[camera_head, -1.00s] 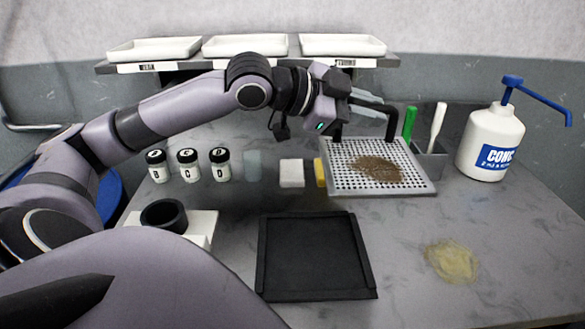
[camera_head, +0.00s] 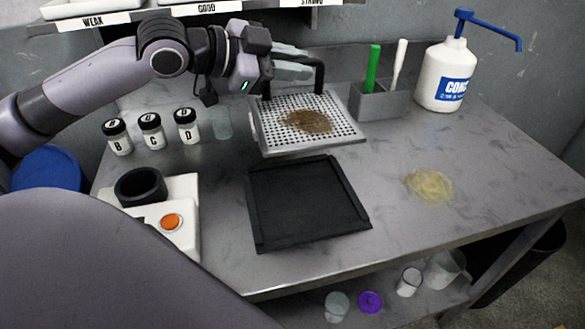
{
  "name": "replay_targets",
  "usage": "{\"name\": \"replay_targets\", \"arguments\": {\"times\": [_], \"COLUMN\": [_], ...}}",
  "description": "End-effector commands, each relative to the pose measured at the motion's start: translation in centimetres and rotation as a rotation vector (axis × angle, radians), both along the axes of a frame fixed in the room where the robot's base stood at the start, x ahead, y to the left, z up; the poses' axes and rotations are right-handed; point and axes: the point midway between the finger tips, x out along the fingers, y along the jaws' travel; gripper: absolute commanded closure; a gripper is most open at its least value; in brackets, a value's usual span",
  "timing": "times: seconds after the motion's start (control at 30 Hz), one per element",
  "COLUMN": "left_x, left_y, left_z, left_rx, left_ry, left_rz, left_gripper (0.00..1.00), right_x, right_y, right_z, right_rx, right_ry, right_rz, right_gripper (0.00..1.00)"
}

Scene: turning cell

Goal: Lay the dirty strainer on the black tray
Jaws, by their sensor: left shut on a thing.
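The dirty strainer (camera_head: 345,133) is a square perforated metal plate with a brown patch of residue and a black arched handle. My left gripper (camera_head: 306,64) is shut on this handle, which its fingers partly hide. The strainer appears held above the table, behind the black tray, its near edge close to the tray's far edge in the picture. The black tray (camera_head: 305,205) is a shallow, empty square with raised edges, lying flat at the middle of the table. My right gripper is out of view.
Three lidded jars (camera_head: 151,131) and a faint clear cup (camera_head: 222,123) stand left. A white unit (camera_head: 185,230) with a black ring and orange button is left of the tray. A brush holder (camera_head: 385,102) and pump bottle (camera_head: 444,75) stand back right. A yellowish smear (camera_head: 430,185) marks the right.

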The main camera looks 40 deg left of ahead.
Motion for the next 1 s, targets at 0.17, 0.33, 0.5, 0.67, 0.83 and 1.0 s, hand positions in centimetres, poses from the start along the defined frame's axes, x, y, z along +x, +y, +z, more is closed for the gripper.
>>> {"name": "replay_targets", "arguments": {"times": [0.17,0.33,0.5,0.67,0.83,1.0], "left_x": [-0.1,0.0,0.0,0.0,0.0,0.0], "left_y": [0.0,0.0,0.0,0.0,0.0,0.0], "left_z": [-4.6,-8.5,-11.7,-13.0,-14.5,-17.0], "left_rx": [-0.001,-0.003,-0.004,-0.003,-0.003,-0.003], "left_ry": [0.005,0.004,0.002,-0.001,0.0,0.001], "left_rz": [0.0,-0.001,0.0,0.0,0.001,0.0], "left_gripper": [1.0,1.0,1.0,1.0,1.0,1.0], "right_x": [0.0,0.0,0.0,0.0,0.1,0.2], "right_y": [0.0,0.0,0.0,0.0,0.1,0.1], "right_z": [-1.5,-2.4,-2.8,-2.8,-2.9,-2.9], "right_rx": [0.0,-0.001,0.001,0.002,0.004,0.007], "right_ry": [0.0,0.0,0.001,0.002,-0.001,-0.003], "right_rz": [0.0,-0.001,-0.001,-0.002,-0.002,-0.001], "right_gripper": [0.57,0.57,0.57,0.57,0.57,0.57]}}
